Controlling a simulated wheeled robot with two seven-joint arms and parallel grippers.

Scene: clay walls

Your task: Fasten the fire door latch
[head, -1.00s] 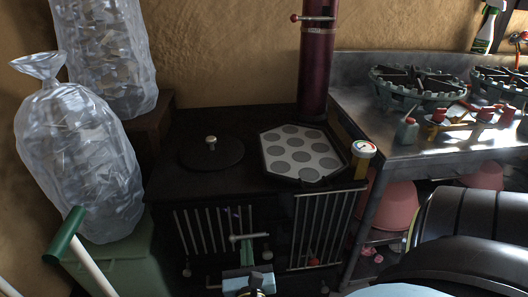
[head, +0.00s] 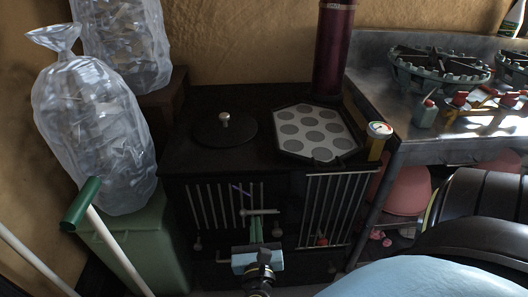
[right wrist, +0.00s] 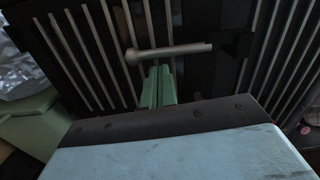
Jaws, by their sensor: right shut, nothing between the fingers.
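The fire door latch is a pale metal bar (head: 262,212) on the front of the black stove, at the right part of the left barred door (head: 215,207). It lies nearly level, with a rounded knob at its left end, and also shows in the right wrist view (right wrist: 175,51). My right gripper (head: 256,222) is shut and empty. Its green fingers (right wrist: 158,74) point at the stove, with their tips just below the bar's middle. I cannot tell whether they touch it. My left gripper is not in view.
A second barred door (head: 328,208) is at the right. A round lid (head: 224,128) and a hexagonal plate (head: 312,133) top the stove. A green bin (head: 150,240) under clear bags (head: 95,135) stands left. A metal table (head: 410,150) stands right.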

